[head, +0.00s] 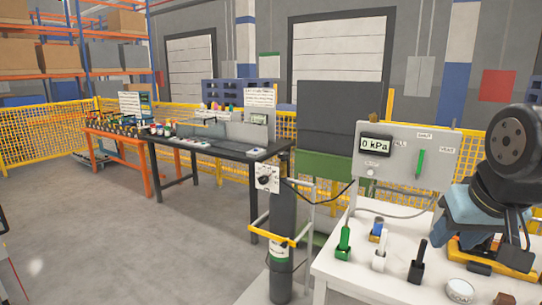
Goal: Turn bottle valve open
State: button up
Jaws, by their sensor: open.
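A dark gas bottle (282,218) stands upright in a yellow-railed holder left of the white table. A light box with a black knob (264,181) sits at its upper part; the knob's setting is too small to read. A grey panel (440,180) behind the table carries a display (376,144) reading "0 kPa". Its green lever (420,163) stands upright, under a small label that looks like "SHUT". My gripper (512,258) is at the lower right, over the table, right of the panel lever and far from the bottle. It is open, with its fingers partly hidden.
The white table (350,276) holds a green-handled tool (343,243), a white one (380,257), a black one (417,262) and a round tin (460,290). A yellow rail (282,238) crosses in front of the bottle. The floor (150,240) at left is clear.

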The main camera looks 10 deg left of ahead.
aim_at(283, 156)
jog(key=u, duration=0.3)
jog(key=i, duration=1.4)
jog(key=z, duration=0.45)
